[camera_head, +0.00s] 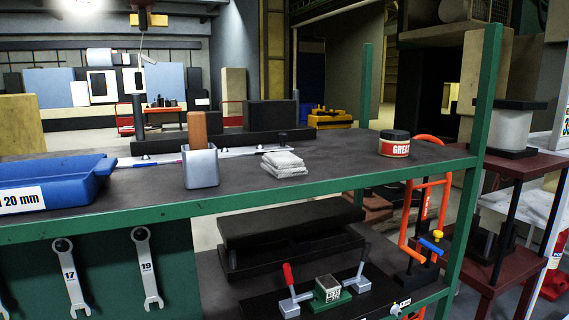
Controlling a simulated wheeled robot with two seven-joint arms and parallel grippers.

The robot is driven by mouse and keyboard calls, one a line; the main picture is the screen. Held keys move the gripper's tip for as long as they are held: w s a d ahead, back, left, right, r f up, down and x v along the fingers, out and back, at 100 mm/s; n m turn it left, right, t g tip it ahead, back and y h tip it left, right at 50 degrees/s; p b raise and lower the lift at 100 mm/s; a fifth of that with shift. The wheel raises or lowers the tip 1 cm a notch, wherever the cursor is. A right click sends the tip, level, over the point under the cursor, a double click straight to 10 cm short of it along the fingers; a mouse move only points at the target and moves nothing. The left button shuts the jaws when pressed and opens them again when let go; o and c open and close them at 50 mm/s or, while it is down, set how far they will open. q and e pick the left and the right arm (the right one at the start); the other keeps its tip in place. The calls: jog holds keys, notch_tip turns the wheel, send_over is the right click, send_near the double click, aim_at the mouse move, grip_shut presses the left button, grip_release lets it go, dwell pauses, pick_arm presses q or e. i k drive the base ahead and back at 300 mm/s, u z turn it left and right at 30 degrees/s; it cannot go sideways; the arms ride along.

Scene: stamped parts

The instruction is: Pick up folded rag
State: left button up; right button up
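The folded rag (284,164) is a small stack of pale grey-white cloth. It lies flat on the dark top of the green-framed workbench (345,160), near the middle of the view and close to the front edge. Nothing covers it. Neither of my grippers shows in the head view.
Left of the rag stands a grey metal cup (201,167) with a brown bar (197,130) in it. A blue bin (50,178) is at far left. A grease tin (394,144) stands to the right. A green post (478,150) rises at the bench's right corner.

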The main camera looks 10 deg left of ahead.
aim_at(284, 165)
jog(key=z, duration=2.3)
jog(key=i, duration=1.55)
jog(key=u, duration=3.4)
